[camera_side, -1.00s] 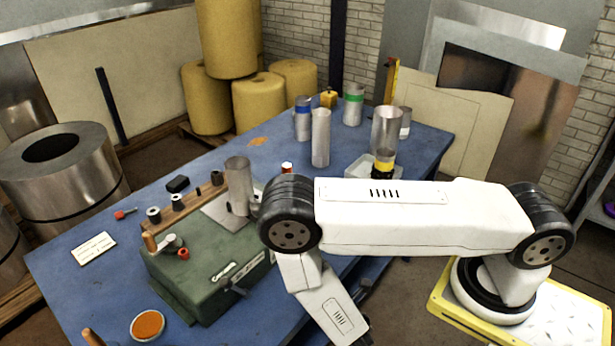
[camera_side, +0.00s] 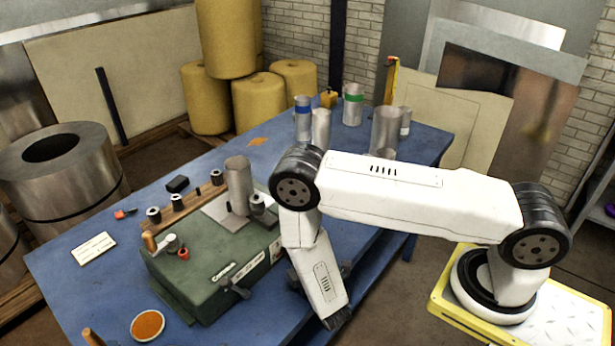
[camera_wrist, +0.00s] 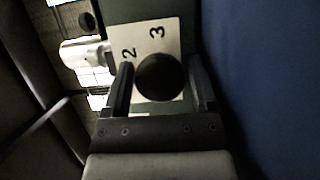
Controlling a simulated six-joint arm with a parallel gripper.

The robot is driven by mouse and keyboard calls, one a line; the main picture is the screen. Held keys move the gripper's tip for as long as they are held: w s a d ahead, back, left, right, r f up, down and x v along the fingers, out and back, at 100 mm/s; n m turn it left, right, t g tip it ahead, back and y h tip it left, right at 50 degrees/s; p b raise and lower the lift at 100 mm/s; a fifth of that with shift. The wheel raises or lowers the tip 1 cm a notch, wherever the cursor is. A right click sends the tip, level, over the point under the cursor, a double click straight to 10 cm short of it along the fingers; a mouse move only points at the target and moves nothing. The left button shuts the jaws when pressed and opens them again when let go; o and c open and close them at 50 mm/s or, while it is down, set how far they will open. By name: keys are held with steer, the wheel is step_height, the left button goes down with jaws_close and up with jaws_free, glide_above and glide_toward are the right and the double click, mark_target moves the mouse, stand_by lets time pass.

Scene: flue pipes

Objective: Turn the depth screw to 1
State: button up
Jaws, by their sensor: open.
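In the wrist view a round black knob (camera_wrist: 159,77), which looks like the depth screw, stands over a pale plate (camera_wrist: 145,38) with the numerals 2 and 3 visible. No 1 shows, and no pointer mark on the knob can be made out. Contact is not visible. In the side view my forearm hangs at the right end of the green machine (camera_side: 205,262); the knob and the fingertips cannot be made out there.
The machine stands on a blue table (camera_side: 75,245). A grey metal pipe (camera_side: 238,185) stands upright on it. Several more pipes stand at the table's back, and a dish of orange material (camera_side: 147,325) is at front left.

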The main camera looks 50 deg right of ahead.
steer(key=shift+w, duration=0.1)
steer(key=c, duration=1)
steer(key=shift+m, duration=0.7)
steer(key=o, duration=1)
steer(key=shift+v, duration=3.9)
steer(key=shift+r, duration=0.2)
